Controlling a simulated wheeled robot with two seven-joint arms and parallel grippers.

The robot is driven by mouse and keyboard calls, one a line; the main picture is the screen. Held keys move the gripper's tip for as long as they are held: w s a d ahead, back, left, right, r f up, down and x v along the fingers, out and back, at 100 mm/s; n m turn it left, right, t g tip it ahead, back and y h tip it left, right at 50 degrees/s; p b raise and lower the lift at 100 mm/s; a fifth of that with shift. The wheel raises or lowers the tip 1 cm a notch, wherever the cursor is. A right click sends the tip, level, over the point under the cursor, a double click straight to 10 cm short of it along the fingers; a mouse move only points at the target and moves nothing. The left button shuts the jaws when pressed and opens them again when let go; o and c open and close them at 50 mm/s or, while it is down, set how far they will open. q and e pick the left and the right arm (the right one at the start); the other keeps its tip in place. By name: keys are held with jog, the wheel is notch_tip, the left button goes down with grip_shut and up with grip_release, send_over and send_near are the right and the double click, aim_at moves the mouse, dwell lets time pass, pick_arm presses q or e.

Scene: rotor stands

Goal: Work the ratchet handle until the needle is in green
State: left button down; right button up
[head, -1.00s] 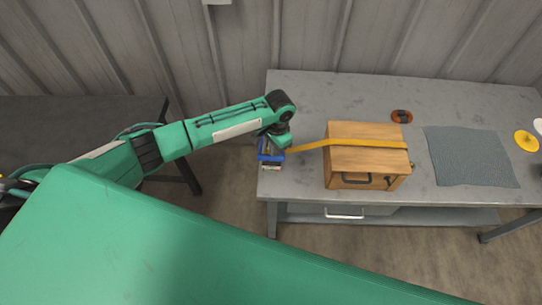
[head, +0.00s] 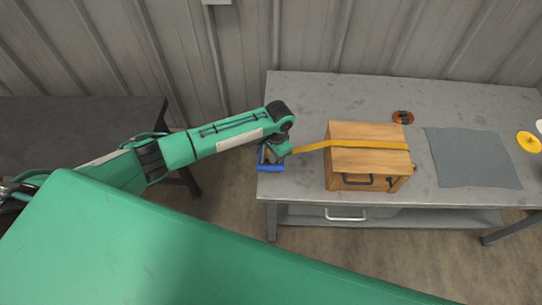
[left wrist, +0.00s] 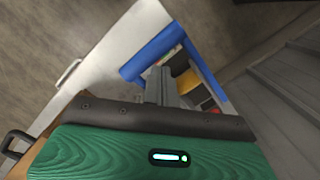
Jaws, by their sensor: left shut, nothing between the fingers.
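The ratchet's blue handle (head: 270,168) is at the left edge of the grey table, partly hidden by my left gripper (head: 273,152). The handle also shows in the left wrist view (left wrist: 153,50) as a blue frame around a yellow part. My left gripper (left wrist: 158,86) is shut and empty, with its fingers inside or over that frame; I cannot tell whether they touch it. Small red and green patches (left wrist: 208,104) show beside the yellow part, but no needle can be made out. A yellow strap (head: 315,146) runs from the ratchet over a wooden chest (head: 350,160). My right gripper is not in view.
A dark table (head: 80,115) stands at the left. The table's back left is clear.

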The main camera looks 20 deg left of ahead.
pick_arm(q)
jog(key=shift+w+d+r, duration=0.35)
jog(key=shift+w+d, duration=0.05)
jog(key=shift+w, duration=0.15)
jog(key=shift+w+d+r, duration=0.3)
jog(key=shift+w+d, duration=0.1)
jog(key=shift+w, duration=0.15)
notch_tip(320, 180, up, 14)
jog(key=b, duration=0.3)
jog(key=shift+w+d+f, duration=0.2)
jog(key=shift+w, duration=0.25)
jog(key=shift+a, duration=0.1)
jog(key=shift+w, duration=0.1)
